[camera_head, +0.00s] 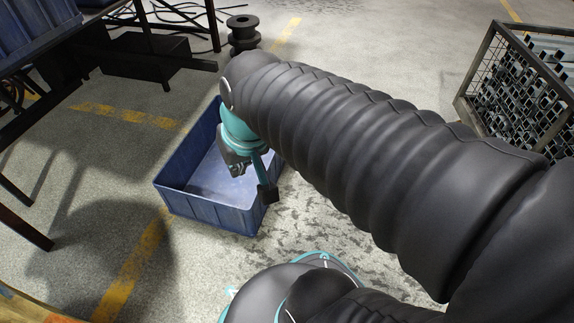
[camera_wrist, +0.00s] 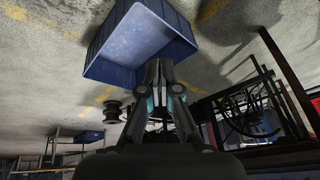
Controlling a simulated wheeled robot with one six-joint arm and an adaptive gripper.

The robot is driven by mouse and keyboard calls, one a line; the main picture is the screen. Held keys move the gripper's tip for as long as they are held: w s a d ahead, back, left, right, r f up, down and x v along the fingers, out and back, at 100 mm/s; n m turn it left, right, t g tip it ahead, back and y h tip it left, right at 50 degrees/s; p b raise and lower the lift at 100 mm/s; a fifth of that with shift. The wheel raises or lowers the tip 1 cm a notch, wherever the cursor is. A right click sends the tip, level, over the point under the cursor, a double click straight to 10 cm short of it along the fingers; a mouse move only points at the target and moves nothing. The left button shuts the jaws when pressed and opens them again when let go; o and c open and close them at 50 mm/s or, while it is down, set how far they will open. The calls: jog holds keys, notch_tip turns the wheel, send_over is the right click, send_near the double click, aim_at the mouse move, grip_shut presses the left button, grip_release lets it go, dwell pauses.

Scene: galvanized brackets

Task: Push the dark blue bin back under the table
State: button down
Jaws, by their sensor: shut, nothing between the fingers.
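The dark blue bin (camera_head: 208,211) stands open and upright on the floor, to the right of the table (camera_head: 38,62), and it looks empty. It lies across a yellow floor line. My gripper (camera_head: 237,170) is shut and empty, pointing down over the bin's right part in the head view. My arm hides the bin's far right corner. In the wrist view the bin (camera_wrist: 112,73) fills the upper middle, and my closed fingertips (camera_wrist: 159,66) appear beside its near wall edge. I cannot tell whether they touch it.
Another blue bin (camera_head: 30,25) sits on the table. Dark table legs (camera_head: 25,218) and a dark low box (camera_head: 140,58) stand at left. Black spools (camera_head: 243,33) stand behind. A wire cage of metal brackets (camera_head: 520,85) is at right. Floor between bin and table looks clear.

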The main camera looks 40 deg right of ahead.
jog(key=w+d+f+m+g+y, duration=0.2)
jog(key=w+d+f+m+y, duration=0.15)
jog(key=w, duration=0.35)
jog(key=w+d+f+m+g+y, duration=0.2)
jog(key=w+d+f+m, duration=0.15)
jog(key=w, duration=0.25)
jog(key=w+d+f+m+t+y+p, duration=0.15)
jog(key=w+d+f+m+y, duration=0.25)
jog(key=w+d+f+m, duration=0.45)
jog(key=s+d+f+m+t+y, duration=0.1)
jog(key=d+f+m+t+y, duration=0.3)
jog(key=d+f, duration=0.9)
jog(key=m+t+h, duration=0.3)
jog(key=m+t, duration=0.5)
send_near(277, 167)
jog(key=shift+n, duration=0.25)
jog(key=x, duration=0.7)
jog(key=shift+s+a+p, duration=0.1)
jog(key=shift+a+p, duration=0.1)
jog(key=shift+p, duration=0.1)
